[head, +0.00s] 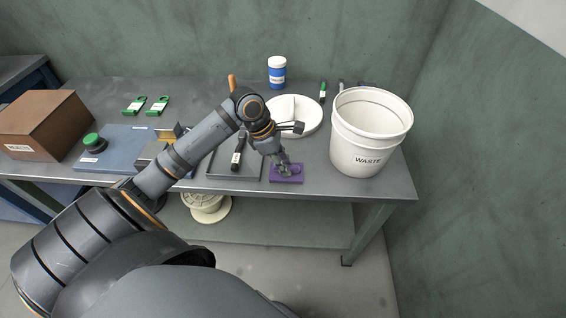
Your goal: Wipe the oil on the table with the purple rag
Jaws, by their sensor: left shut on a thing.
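The purple rag (294,179) lies flat on the grey table (315,184) near its front edge, between a dark tray and the white waste bucket. My left gripper (285,172) points down onto the rag and is shut on it. The gripper hides part of the rag's middle. I see no oil on the table; it may be under the rag or hidden by my arm. My right gripper is not in the head view.
A white bucket marked WASTE (371,135) stands at the table's right end. A dark tray (221,172) with a black tool is left of the rag. Behind are a white round plate (310,117) and a blue-and-white jar (277,73). A brown box (42,124) stands far left.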

